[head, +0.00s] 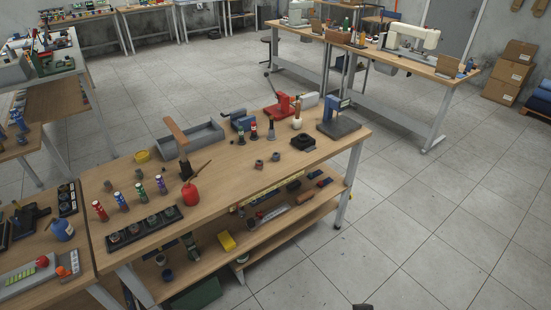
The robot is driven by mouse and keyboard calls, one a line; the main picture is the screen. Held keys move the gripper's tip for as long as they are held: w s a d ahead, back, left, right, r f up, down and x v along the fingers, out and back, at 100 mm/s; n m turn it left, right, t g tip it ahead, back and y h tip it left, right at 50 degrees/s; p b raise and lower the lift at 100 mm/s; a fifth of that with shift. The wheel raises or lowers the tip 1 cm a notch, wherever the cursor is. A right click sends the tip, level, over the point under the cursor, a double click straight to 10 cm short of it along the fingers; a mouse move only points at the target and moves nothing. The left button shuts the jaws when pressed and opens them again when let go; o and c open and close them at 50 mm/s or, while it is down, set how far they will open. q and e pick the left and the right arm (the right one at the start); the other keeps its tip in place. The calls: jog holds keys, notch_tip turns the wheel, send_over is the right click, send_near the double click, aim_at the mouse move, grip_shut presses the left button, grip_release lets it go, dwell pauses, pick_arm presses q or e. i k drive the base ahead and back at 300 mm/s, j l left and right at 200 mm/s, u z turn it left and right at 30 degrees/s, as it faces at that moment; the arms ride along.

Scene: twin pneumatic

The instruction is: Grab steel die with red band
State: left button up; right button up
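Several short cylinders with coloured bands stand upright in a loose row on the left of the middle workbench. The one with the red band (99,211) is at the near left end of this row. Blue (121,201), green (141,192) and purple (161,184) ones stand to its right. Nothing touches the red-banded one. My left gripper does not show. Small dark shapes at the bottom edge, right of centre, may be part of my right gripper; its fingers cannot be made out.
A black tray with round sockets (110,244) lies in front of the row. A grey bin (205,135) is behind. Open floor lies right of the workbench (230,180).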

aim_at(259, 163)
jog(key=i+u, duration=0.85)
jog(key=u, duration=0.15)
